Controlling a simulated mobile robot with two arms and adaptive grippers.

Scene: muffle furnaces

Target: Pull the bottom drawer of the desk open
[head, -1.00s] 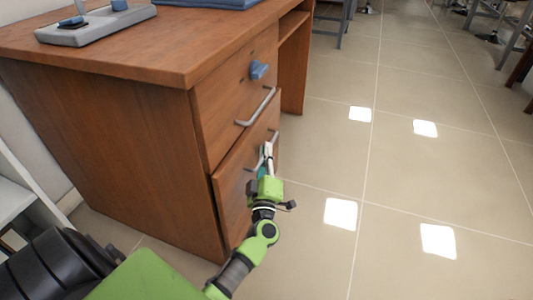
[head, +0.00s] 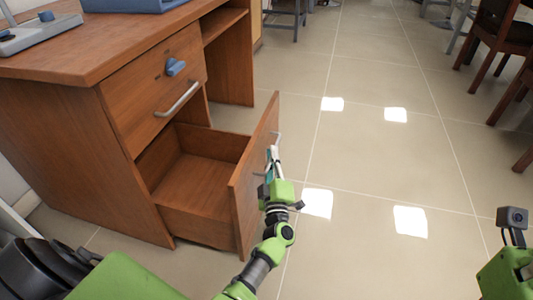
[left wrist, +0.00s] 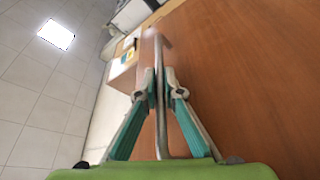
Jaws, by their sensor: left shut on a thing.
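The wooden desk (head: 85,150) stands at the left in the head view. Its bottom drawer (head: 245,195) is pulled well out, and its empty inside shows. My left gripper (head: 272,155) is at the outer face of the drawer front, shut on the metal handle (head: 279,138). In the left wrist view, the teal and grey fingers of the left gripper (left wrist: 158,82) close around the long bar handle (left wrist: 161,125), beside the brown drawer front (left wrist: 250,75). A green part of my right arm shows at the right edge of the head view; its fingers are hidden.
The top drawer (head: 155,85) is shut, with a silver handle (head: 178,98) and a blue knob-like piece (head: 175,67). Tiled floor (head: 350,165) lies clear to the right of the drawer. Dark wooden chairs (head: 497,38) stand at the far right.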

